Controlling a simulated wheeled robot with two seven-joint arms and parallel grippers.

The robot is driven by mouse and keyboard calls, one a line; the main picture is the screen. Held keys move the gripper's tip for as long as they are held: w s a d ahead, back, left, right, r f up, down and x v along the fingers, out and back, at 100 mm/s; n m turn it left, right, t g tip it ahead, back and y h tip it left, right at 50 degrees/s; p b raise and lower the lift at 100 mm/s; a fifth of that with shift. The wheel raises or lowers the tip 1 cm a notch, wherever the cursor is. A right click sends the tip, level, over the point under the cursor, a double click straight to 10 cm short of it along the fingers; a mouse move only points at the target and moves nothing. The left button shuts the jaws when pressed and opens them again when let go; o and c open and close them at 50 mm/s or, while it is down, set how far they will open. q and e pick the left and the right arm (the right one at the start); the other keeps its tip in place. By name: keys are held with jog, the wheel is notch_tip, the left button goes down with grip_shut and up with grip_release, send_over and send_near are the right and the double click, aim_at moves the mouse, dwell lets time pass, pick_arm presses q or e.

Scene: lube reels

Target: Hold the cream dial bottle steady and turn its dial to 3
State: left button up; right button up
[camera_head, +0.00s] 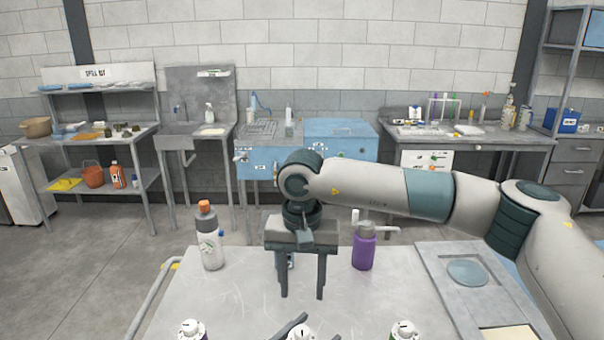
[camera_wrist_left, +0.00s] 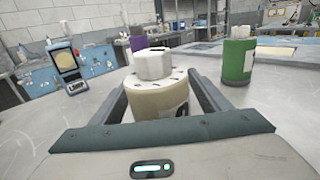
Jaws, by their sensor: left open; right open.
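The cream dial bottle (camera_wrist_left: 152,105) stands upright between the fingers of my left gripper (camera_wrist_left: 160,92) in the left wrist view. Its white dial (camera_wrist_left: 155,65) sits on top, with dark marks around it; the setting is too small to read. The fingers are open on either side of the body. In the head view the bottle's white top (camera_head: 301,332) shows at the bottom edge, with my left gripper (camera_head: 304,322) around it. My right gripper (camera_head: 302,294) is open and empty, pointing down above the table, beyond the bottle.
Other dial bottles flank it at left (camera_head: 192,330) and right (camera_head: 404,331); a green one (camera_wrist_left: 238,62) shows at right. A grey orange-capped bottle (camera_head: 209,244) and a purple bottle (camera_head: 363,250) stand farther back. A grey tray (camera_head: 440,265) lies at right. The table's left middle is clear.

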pick_arm(q)
jog(key=shift+a, duration=0.1)
jog(key=v, duration=1.1)
jog(key=shift+s+a, duration=0.25)
jog(key=shift+s, duration=0.1)
jog(key=shift+s, duration=0.1)
